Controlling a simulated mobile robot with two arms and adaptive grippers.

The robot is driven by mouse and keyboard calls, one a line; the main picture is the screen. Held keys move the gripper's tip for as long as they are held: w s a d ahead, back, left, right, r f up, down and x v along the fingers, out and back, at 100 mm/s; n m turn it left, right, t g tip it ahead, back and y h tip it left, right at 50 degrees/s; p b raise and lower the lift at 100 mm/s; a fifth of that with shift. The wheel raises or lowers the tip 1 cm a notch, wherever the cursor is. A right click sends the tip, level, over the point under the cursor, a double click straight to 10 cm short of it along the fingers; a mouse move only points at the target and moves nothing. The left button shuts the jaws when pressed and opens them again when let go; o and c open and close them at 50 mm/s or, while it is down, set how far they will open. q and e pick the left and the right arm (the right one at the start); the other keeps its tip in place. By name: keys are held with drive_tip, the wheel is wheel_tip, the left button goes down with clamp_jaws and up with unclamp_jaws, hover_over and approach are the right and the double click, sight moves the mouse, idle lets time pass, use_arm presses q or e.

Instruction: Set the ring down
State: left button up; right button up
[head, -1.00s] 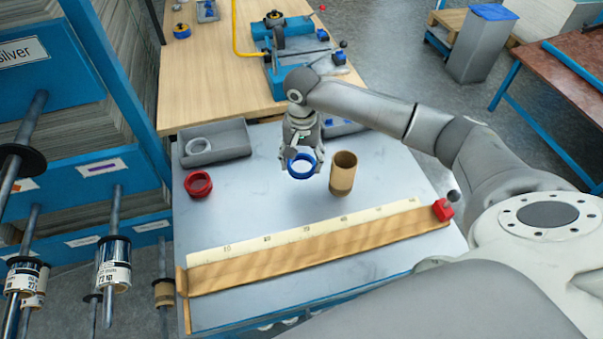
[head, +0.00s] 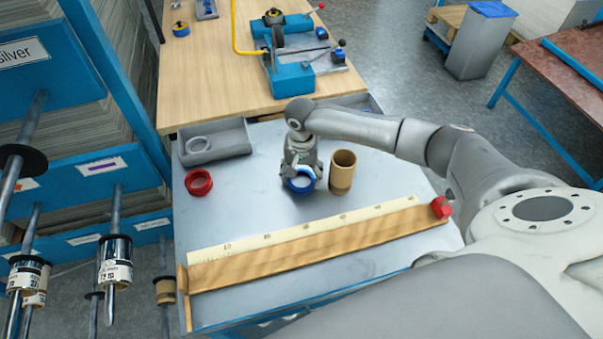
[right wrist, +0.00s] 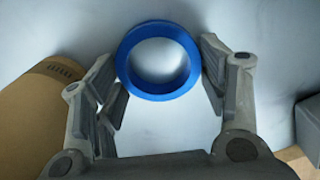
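The blue ring (head: 300,187) is between the fingertips of my right gripper (head: 300,180), low at the grey tabletop, just left of the brown cardboard tube. In the right wrist view the ring (right wrist: 129,78) lies with its opening facing the camera, and the fingers of my right gripper (right wrist: 160,75) meet its outer rim on both sides. I cannot tell for sure whether its underside touches the table. My left gripper is not in view.
The cardboard tube (head: 342,172) stands upright close on the right. A wooden ruler strip (head: 320,247) crosses the front. Bare tabletop lies between the red and blue rings.

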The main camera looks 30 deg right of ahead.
drive_tip(key=shift+o, duration=1.3)
